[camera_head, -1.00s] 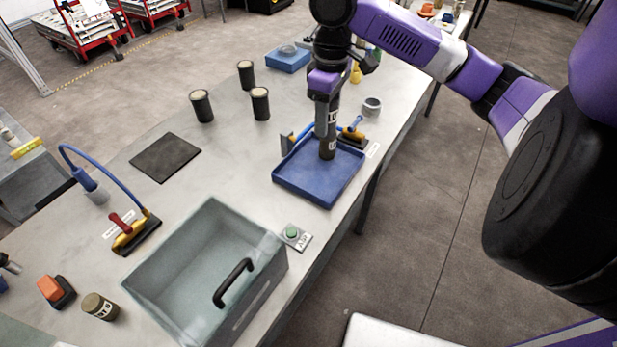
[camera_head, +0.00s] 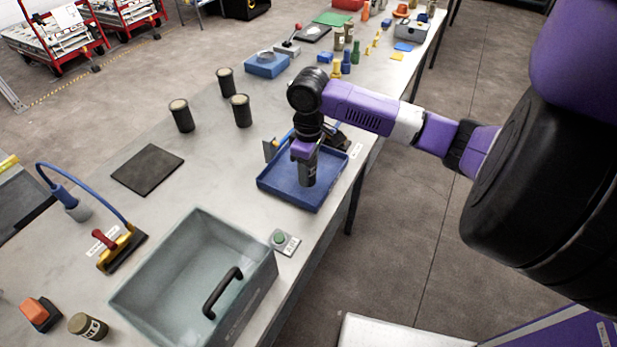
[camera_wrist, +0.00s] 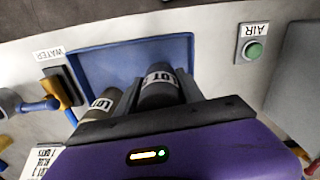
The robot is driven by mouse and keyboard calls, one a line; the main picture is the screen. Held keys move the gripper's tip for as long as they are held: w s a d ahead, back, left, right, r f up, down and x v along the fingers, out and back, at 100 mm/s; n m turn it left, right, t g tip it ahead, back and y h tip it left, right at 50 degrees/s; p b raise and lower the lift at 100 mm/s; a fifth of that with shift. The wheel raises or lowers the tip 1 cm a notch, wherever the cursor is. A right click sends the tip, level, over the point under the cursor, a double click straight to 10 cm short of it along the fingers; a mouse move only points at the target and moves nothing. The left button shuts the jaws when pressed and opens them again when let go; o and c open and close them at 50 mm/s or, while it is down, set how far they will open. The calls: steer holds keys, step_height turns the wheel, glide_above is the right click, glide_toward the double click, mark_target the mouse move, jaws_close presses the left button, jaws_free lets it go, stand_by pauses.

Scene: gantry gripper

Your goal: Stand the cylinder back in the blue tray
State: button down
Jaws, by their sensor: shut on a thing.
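My gripper (camera_head: 304,155) points down over the blue tray (camera_head: 330,188) and is shut on a dark cylinder (camera_head: 308,174) with a pale label. The cylinder looks upright inside the tray outline; I cannot tell if its base touches the tray floor. In the wrist view the held cylinder (camera_wrist: 160,88), marked LOT, sits between the two fingers, with the blue tray (camera_wrist: 105,66) beyond. A second LOT cylinder (camera_wrist: 103,103) shows just left of the left finger, partly hidden by my gripper. In the head view I cannot separate it from the held one.
Three dark cylinders (camera_head: 181,115) stand behind left of the tray. A grey bin (camera_head: 180,262) with a black handle and a green AIR button (camera_head: 280,238) are in front. A black mat (camera_head: 147,169) lies left.

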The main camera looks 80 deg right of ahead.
steer(key=shift+f, duration=1.6)
steer(key=shift+f, duration=0.15)
steer(key=c, duration=0.7)
jaws_free()
step_height(320, 180, up, 12)
steer(key=shift+r+b, duration=0.15)
steer(key=shift+b, duration=0.15)
